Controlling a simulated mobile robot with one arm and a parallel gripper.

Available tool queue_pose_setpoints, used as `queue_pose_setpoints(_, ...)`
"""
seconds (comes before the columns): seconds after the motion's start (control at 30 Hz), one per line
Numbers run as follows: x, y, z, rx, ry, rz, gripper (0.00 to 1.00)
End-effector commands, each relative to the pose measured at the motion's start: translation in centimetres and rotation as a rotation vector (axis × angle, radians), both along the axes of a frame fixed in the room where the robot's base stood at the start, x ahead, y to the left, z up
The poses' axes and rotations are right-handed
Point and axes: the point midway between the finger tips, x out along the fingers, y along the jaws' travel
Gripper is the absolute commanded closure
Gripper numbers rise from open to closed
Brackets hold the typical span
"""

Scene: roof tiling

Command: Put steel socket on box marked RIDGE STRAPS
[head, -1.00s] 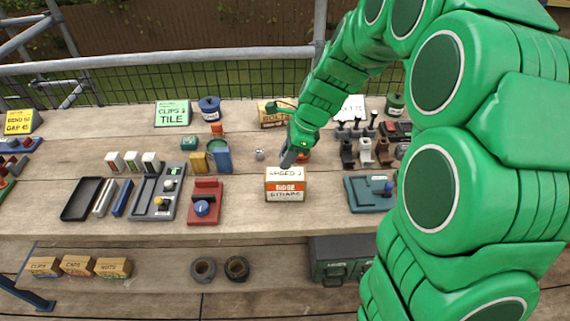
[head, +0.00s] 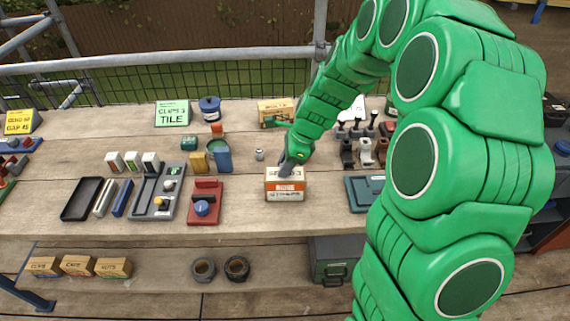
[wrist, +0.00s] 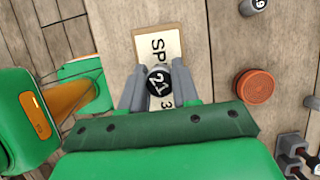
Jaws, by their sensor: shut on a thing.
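My gripper (wrist: 160,88) is shut on a steel socket (wrist: 158,81) with a dark round end marked 21. In the wrist view the socket sits between the grey fingers, over the pale top label of the box marked RIDGE STRAPS (wrist: 143,44). In the head view this cardboard box (head: 285,186) with an orange band stands near the front of the bench, and my gripper (head: 286,172) reaches its top. The fingers hide the socket there. I cannot tell whether the socket touches the box top.
A second socket, marked 19 (wrist: 254,5), stands behind the box; it also shows in the head view (head: 259,154). An orange-red round lid (wrist: 255,87) lies beside the box.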

Motion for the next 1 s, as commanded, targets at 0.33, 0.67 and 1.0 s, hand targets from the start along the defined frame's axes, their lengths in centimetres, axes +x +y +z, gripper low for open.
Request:
queue_pose_setpoints(0.33, 0.0, 0.0, -0.3, 0.0, 0.0, 0.0, 0.44)
queue_pose_setpoints(0.67, 0.0, 0.0, 0.0, 0.0, -0.001, 0.0, 0.44)
queue_pose_setpoints(1.0, 0.2, -1.9, 4.4, -0.001, -0.006, -0.003, 0.44)
